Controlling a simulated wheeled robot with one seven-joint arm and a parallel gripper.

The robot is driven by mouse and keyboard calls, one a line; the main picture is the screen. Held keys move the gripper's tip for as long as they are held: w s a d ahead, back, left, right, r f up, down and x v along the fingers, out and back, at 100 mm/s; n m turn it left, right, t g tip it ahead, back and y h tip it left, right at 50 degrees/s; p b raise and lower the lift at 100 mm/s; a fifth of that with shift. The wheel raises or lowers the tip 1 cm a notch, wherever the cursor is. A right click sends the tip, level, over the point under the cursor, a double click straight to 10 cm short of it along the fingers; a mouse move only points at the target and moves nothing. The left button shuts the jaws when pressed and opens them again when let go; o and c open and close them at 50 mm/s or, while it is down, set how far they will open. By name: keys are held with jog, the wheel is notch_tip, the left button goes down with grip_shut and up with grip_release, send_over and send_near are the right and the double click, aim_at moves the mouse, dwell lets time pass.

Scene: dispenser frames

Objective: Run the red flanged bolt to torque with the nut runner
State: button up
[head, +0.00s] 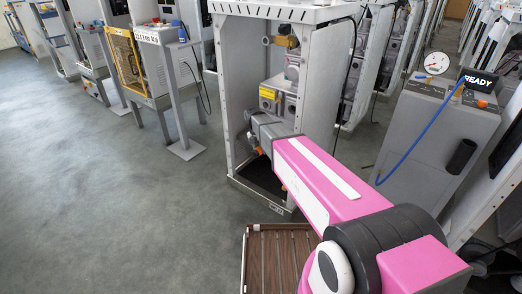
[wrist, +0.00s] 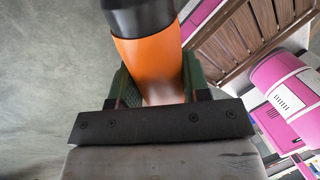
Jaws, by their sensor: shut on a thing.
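My gripper (wrist: 157,84) is shut on the nut runner (wrist: 150,58) in the wrist view. The runner has an orange body and a black end that reaches past the top edge. Green finger pads press on both sides of it. In the head view my arm reaches toward the open grey frame in the middle, and a small orange part of the runner (head: 259,151) shows beside the grey wrist. I cannot make out the red flanged bolt in either view. My arm and wrist hide part of the frame's lower interior.
The open grey frame (head: 237,75) holds grey boxes with a yellow label (head: 267,94). At the right, a grey cabinet (head: 431,125) carries a dial gauge (head: 437,63), a READY display (head: 478,82) and a blue hose (head: 412,147). A brown slatted tray (head: 262,262) lies below.

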aim_at(253, 151)
jog(key=shift+w+d, duration=0.45)
jog(key=shift+w, duration=0.1)
dwell(1.3)
jog(key=shift+s, duration=0.1)
dwell(0.7)
jog(key=shift+s+a, duration=1.1)
jog(key=shift+s, duration=0.25)
jog(key=shift+s+a, duration=1.1)
jog(key=shift+s, duration=0.25)
